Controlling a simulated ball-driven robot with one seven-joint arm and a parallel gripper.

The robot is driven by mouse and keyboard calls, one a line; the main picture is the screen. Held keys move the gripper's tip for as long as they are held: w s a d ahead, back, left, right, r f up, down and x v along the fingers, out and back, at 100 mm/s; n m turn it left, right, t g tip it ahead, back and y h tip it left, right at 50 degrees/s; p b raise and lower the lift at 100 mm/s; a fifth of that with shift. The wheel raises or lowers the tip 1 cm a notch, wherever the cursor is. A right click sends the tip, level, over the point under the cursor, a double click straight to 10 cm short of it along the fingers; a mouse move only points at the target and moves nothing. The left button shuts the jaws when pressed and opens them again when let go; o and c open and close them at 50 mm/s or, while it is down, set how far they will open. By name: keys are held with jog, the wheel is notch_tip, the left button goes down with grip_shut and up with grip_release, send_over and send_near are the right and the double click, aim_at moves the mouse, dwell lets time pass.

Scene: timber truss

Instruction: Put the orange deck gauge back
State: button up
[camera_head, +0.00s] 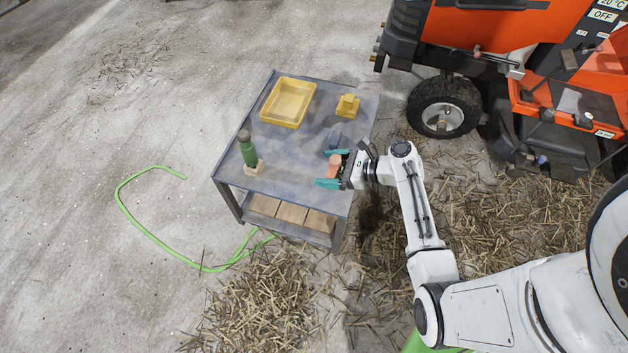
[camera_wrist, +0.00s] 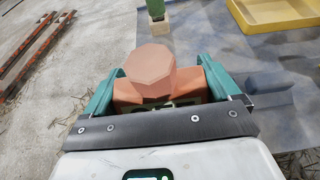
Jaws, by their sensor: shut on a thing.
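The orange deck gauge (camera_head: 334,165) is a block with a faceted knob on top. It also shows in the wrist view (camera_wrist: 151,72), upright between the teal fingers. My gripper (camera_head: 333,169) is shut on the sides of its body, over the right front part of the grey table (camera_head: 230,182). The fingers also show in the wrist view (camera_wrist: 160,75). The gauge's underside is hidden, and I cannot tell whether it touches the tabletop.
A green bottle (camera_head: 248,152) stands with a small tan block (camera_head: 254,168) at the table's left front. A yellow tray (camera_head: 272,112) and a yellow stepped block (camera_head: 347,106) are at the back. An orange machine (camera_head: 480,24) stands behind right. A green hose (camera_head: 150,232) lies left.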

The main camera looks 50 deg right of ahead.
jog(key=b, duration=0.2)
send_over(314, 185)
jog(key=f, duration=0.5)
jog(key=shift+s+d, duration=0.15)
jog(key=shift+s, duration=0.2)
jog(key=f, duration=0.1)
jog(key=f+b, duration=0.1)
jog(key=f, duration=0.2)
jog(key=shift+w, duration=0.3)
jog(key=o, duration=1)
jog(key=shift+c, duration=0.2)
jog(key=shift+s+r, duration=0.1)
